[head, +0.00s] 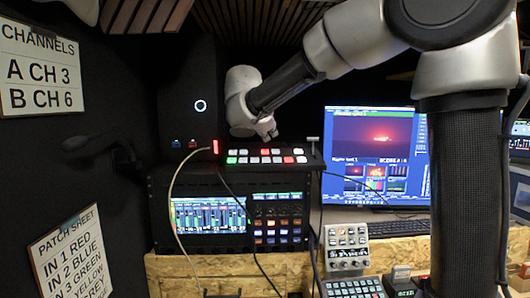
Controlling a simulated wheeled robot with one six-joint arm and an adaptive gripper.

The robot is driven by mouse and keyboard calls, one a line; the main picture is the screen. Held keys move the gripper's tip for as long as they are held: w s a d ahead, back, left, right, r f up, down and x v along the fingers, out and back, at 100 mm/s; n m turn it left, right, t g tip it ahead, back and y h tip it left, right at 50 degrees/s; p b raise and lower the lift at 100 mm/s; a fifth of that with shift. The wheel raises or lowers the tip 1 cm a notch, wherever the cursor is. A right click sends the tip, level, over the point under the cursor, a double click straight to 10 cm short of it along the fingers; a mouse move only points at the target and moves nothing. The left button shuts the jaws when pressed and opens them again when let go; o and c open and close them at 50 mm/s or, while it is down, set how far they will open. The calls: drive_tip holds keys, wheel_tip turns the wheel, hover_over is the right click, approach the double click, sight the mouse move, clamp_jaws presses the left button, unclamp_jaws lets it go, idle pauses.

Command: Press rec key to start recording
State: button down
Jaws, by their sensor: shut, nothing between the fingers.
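A black switcher panel (313,158) with two rows of white, red and green keys sits on top of the equipment rack at the centre. Red keys show in the upper row (266,151) and lower row (289,159). Key labels are too small to read, so I cannot tell which one is the rec key. My gripper (268,134) is shut and empty, at the back edge of the panel, close to the upper row of keys. I cannot tell whether it touches anything. My gripper and wrist hide part of the wall behind the panel.
Below the panel is a rack with a mixer screen (208,215) and a lit button unit (278,220). A monitor (375,135) stands to the right, with a keyboard (398,228) before it. Loose cables (172,195) hang in front. A grey control box (346,246) is lower right.

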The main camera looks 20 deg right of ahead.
drive_tip(key=shift+s+r, duration=0.2)
drive_tip(key=shift+r, duration=0.65)
drive_tip(key=shift+s+r, duration=0.2)
drive_tip(key=shift+r, duration=0.65)
drive_tip(key=shift+a, duration=0.1)
drive_tip(key=s+d+f+m+g+y, duration=0.1)
drive_tip(key=s+d+f+m, duration=0.2)
drive_tip(key=s+d, duration=0.25)
drive_tip(key=s+d+f+m+g, duration=0.25)
drive_tip(key=s+d+m, duration=0.2)
drive_tip(key=s, duration=0.25)
drive_tip(key=s+d+f+m+g+y, duration=0.1)
drive_tip(key=s+d+f+m, duration=0.2)
drive_tip(key=s+d, duration=0.25)
drive_tip(key=s+f+m+y, duration=0.2)
drive_tip(key=s+f+m, duration=0.2)
drive_tip(key=s, duration=0.5)
drive_tip(key=s+a+f+m+g+y, duration=0.1)
drive_tip(key=s+f+m+y, duration=0.1)
drive_tip(key=s+f+m, duration=0.3)
drive_tip(key=s+f, duration=0.2)
drive_tip(key=s, duration=0.2)
drive_tip(key=shift+a, duration=0.2)
